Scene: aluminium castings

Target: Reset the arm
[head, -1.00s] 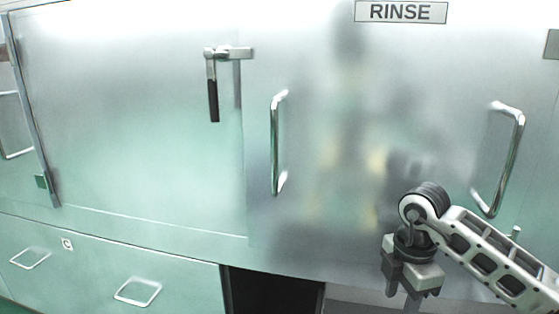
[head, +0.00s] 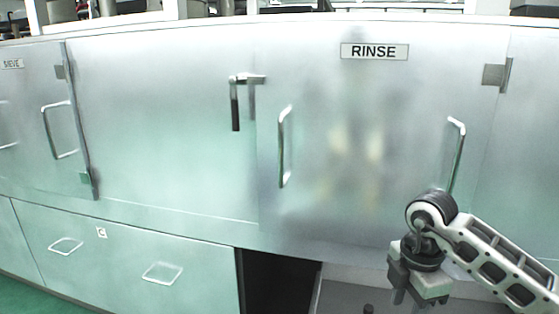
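My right arm comes in from the lower right in the head view. Its gripper (head: 420,290) points down in front of the cabinet's lower right part, and its fingers are mostly cut off by the bottom edge, so I cannot tell whether it is open or shut. I see nothing held in it. My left arm and gripper are out of view.
A metal cabinet has a door labelled RINSE (head: 374,51) with two bar handles (head: 283,146), and a black-gripped lever latch (head: 236,105). A SIEVE door (head: 25,110) is at left. Drawers (head: 110,255) lie below, beside a dark opening (head: 275,285).

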